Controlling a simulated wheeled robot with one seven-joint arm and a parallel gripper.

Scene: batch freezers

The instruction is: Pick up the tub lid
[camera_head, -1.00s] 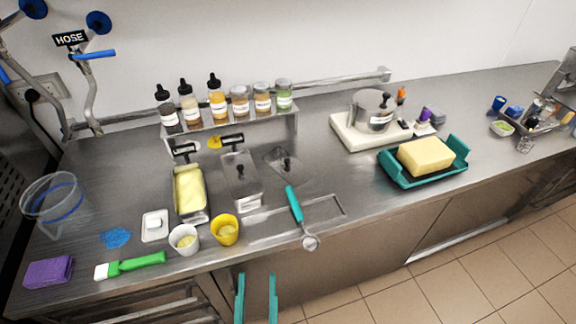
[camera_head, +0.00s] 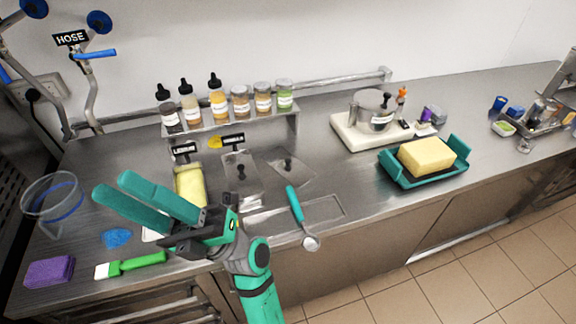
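A small white square piece with a raised knob, which looks like a tub lid, lies on the counter left of the yellow-filled pan (camera_head: 189,187). Only a sliver of this white lid (camera_head: 149,236) shows past my gripper. Two flat metal lids with black knobs, the left metal lid (camera_head: 237,183) and the right metal lid (camera_head: 291,168), sit right of that pan. I cannot tell for certain which lid is the tub's. My gripper (camera_head: 111,184) is open and empty above the left part of the counter, its teal fingers pointing left.
The green-handled brush (camera_head: 135,264), purple sponge (camera_head: 49,271), blue piece (camera_head: 117,239) and clear container (camera_head: 54,205) surround the gripper's side. A teal scoop (camera_head: 295,205) lies right. A bottle shelf (camera_head: 235,121) stands behind.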

